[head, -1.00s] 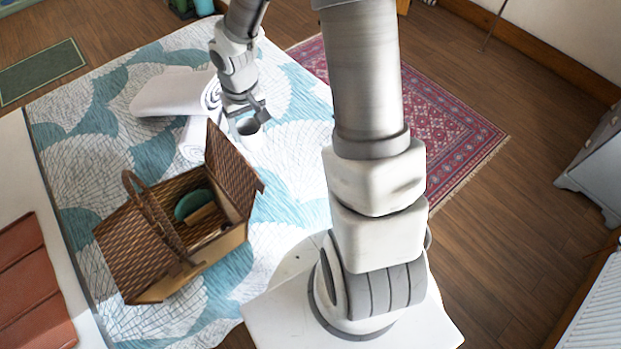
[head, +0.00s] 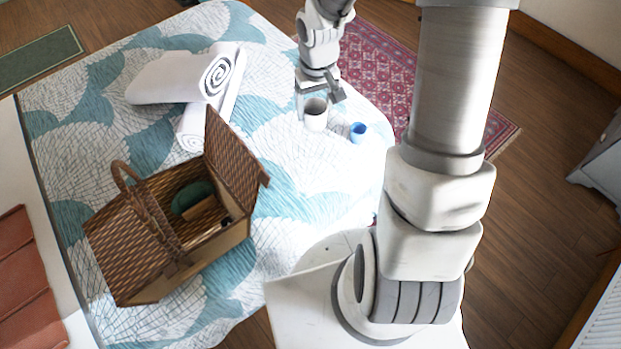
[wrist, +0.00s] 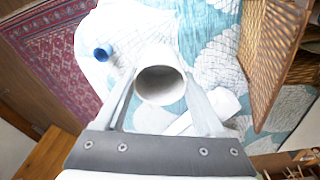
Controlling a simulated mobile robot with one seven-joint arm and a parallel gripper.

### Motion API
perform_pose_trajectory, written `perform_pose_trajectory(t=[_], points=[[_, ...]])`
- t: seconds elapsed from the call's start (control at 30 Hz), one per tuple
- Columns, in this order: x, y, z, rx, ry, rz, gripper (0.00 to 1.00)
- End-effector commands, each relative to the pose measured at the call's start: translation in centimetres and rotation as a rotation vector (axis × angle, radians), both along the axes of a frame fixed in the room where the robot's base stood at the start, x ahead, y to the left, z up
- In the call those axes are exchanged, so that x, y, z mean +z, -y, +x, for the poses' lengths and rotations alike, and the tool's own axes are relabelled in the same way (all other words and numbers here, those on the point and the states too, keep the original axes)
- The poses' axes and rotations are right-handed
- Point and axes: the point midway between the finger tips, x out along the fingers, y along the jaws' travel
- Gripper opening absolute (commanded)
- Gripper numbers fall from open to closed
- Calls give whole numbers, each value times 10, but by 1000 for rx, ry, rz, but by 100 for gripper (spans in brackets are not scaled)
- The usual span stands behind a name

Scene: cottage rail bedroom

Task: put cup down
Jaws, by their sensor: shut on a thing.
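The white cup (head: 315,116) is upright over the bed near its far right part, with its open mouth facing up. My gripper (head: 321,97) is shut on the cup. In the wrist view the cup (wrist: 158,87) sits between the two fingers of my gripper (wrist: 160,98), and I look down into its mouth. I cannot tell whether the cup's base touches the bedspread (head: 285,165).
An open wicker picnic basket (head: 150,235) with a green item (head: 192,198) inside stands at the front left of the bed. Rolled white towels (head: 190,80) lie behind it. The bedspread between basket and cups is clear. A red rug (head: 375,75) lies on the floor beyond.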

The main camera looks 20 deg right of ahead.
Motion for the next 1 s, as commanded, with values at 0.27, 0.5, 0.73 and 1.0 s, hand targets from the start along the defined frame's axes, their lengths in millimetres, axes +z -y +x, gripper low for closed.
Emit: perform_pose_trajectory(t=[0.27,0.5,0.73,1.0], points=[[-43,17,-4,52,-5,-7,12],[-73,30,-8,100,-10,-8,12],[-102,41,-12,146,-12,-5,12],[-135,53,-17,203,-10,1,12]])
